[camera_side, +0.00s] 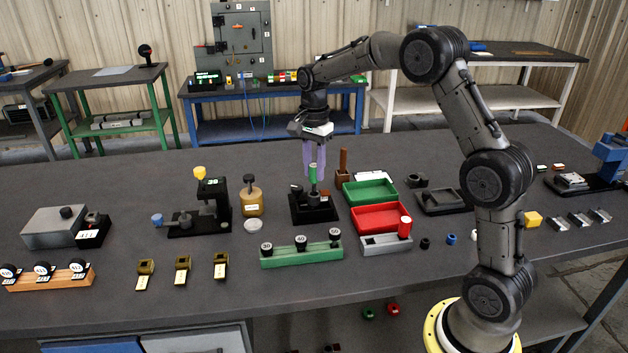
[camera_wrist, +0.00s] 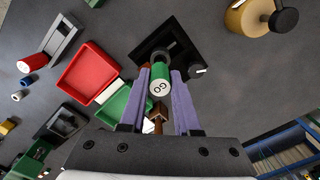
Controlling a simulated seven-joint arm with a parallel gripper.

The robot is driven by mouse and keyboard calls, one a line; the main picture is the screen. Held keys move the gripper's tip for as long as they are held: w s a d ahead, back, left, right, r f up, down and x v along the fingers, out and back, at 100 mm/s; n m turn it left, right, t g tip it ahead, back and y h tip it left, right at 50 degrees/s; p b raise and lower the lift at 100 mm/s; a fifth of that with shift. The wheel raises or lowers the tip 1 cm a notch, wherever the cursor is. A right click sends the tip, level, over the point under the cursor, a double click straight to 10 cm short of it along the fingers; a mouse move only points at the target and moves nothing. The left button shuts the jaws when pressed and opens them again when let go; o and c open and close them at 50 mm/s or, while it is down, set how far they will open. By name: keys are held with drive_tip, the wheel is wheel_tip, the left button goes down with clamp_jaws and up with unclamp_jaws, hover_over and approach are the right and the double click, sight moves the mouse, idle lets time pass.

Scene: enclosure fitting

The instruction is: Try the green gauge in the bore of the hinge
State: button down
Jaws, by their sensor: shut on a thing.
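My gripper (camera_side: 313,174) points straight down, its purple fingers shut on the green gauge (camera_side: 313,173). In the wrist view the gauge (camera_wrist: 160,84) sits between the fingers, a number on its end face. Its lower part is over a black fixture (camera_side: 327,214), also in the wrist view (camera_wrist: 146,46). A dark rounded part lies at the gauge's far end there; I cannot tell whether this is the hinge or whether the gauge is inside its bore. Brass hinge-like pieces with white labels (camera_side: 183,268) lie at the front of the bench.
A green tray (camera_side: 370,190) and a red tray (camera_side: 377,216) stand right of the fixture. A green rack with black knobs (camera_side: 300,252) is in front. A brass pot with a black knob (camera_side: 251,200) stands left.

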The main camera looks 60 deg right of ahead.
sight(314, 165)
drive_tip(key=shift+r, duration=2.15)
